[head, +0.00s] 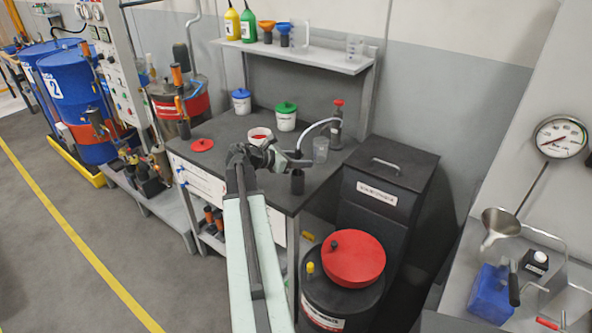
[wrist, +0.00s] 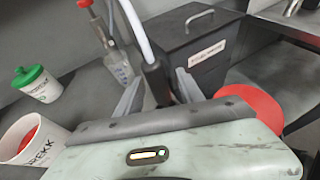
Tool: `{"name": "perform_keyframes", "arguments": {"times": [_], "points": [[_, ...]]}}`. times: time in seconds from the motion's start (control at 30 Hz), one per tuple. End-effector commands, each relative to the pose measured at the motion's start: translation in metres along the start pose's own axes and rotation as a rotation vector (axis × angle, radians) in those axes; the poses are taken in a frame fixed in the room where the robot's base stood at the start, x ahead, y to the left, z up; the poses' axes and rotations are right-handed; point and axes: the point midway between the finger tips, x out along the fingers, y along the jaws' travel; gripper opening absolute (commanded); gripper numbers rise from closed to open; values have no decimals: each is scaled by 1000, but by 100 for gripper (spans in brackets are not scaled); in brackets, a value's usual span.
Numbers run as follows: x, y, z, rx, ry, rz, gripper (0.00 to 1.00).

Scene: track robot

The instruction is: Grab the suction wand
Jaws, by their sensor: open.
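The suction wand, a black handle with a pale curved tube, stands upright over the workbench near its right edge. In the wrist view its black handle (wrist: 155,82) is between the two grey fingers of my gripper (wrist: 157,92), and the tube rises toward the top edge. My gripper is open, with a finger on either side of the handle. I cannot tell whether either finger touches it. My wrist hides the handle's lower part.
An open white tub (head: 260,134) and green-lidded tub (head: 286,119) are left. A black bin (head: 385,190) and red-lidded drum (head: 343,302) stand right of the bench.

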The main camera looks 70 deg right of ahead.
Motion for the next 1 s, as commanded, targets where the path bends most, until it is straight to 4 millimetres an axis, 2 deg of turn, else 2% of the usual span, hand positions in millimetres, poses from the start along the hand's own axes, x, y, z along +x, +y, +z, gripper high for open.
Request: {"name": "perform_keyframes", "arguments": {"times": [0.03,0.1,0.27,0.3,0.4,0.47,0.8,1.0], "points": [[11,1,-3,1,0,-2,45],[16,1,-2,0,1,-1,45],[16,1,-1,-1,1,1,45],[16,1,-1,-1,1,1,42],[16,1,-1,-1,1,1,14],[15,1,-1,-1,1,1,0],[14,1,2,-1,0,2,0],[4,1,24,-1,0,2,0]]}}
